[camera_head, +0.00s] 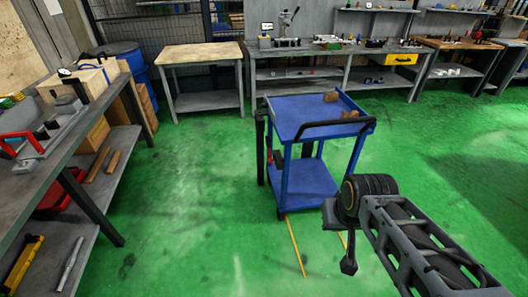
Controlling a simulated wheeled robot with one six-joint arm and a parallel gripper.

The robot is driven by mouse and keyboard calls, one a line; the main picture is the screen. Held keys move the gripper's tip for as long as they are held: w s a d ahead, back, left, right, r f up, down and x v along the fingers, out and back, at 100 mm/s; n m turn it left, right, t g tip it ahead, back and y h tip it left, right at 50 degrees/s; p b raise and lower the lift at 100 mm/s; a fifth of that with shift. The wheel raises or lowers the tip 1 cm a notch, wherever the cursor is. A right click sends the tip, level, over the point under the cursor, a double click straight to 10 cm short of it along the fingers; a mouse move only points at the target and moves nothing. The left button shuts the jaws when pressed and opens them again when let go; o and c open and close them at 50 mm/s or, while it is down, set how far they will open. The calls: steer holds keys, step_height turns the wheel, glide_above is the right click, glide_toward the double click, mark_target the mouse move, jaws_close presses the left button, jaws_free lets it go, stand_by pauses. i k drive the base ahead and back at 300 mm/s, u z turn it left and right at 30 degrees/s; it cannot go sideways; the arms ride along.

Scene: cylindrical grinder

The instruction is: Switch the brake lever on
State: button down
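I cannot pick out a brake lever for certain in the head view. A blue two-shelf cart (302,180) stands near the middle on the green floor. It has a black bar handle (335,124) on its near right side and a small red part (278,158) low on its left side; I cannot tell what the red part is. My arm reaches in from the lower right, in front of the cart's right side. Dark parts at its end, likely my gripper (347,264), hang over the floor. Its fingers are not clear, and I see nothing held.
A workbench (30,195) with tools and a red-handled tray (22,140) runs along the left. A wooden-topped table (200,53) and a long bench (340,50) stand at the back. A blue barrel (128,60) is behind left. The floor is open on the right.

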mark_target(268, 138)
steer(key=u, duration=0.9)
steer(key=i, duration=0.75)
steer(key=u, duration=0.8)
steer(key=i, duration=1.05)
steer(key=z, duration=0.55)
steer(key=i, duration=1.05)
steer(key=z, duration=0.75)
